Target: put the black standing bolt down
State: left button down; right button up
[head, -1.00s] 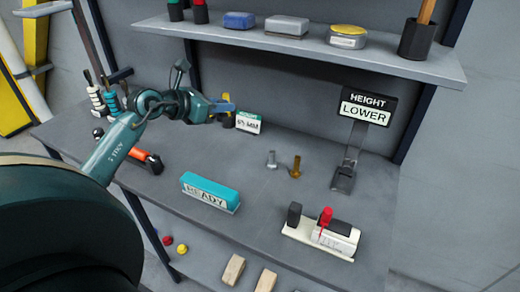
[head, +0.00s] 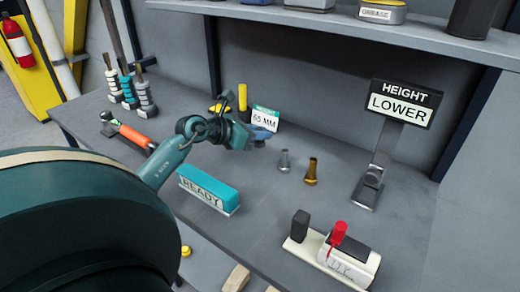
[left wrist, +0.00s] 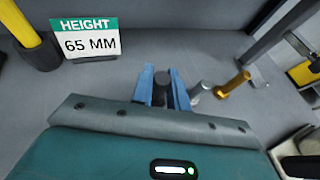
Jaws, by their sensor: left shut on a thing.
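My left gripper (head: 260,138) has blue fingers and is low over the bench, just in front of the 65 MM card. In the left wrist view, the fingers are shut on a dark, upright bolt (left wrist: 161,76) whose top shows between them. Its lower end is hidden, so I cannot tell whether it touches the bench. A silver bolt (head: 284,161) and a brass bolt (head: 311,172) stand upright on the bench (head: 265,205) to the right of the gripper. They also show in the left wrist view, silver (left wrist: 201,90) and brass (left wrist: 234,84). My right gripper is not in view.
The height card (head: 265,118) reads 65 MM. A sign (head: 404,103) reads HEIGHT LOWER on a stand at the right. A teal READY block (head: 208,188) and a red-handled device (head: 340,258) are nearer the front. A shelf (head: 310,18) hangs above.

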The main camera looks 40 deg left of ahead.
aim_at(260, 147)
pick_arm(q)
jog(key=shift+f, duration=2.3)
jog(key=shift+f, duration=0.2)
jog(key=c, duration=1.4)
grip_release()
jog(key=shift+r, duration=0.1)
jog(key=shift+o, duration=0.2)
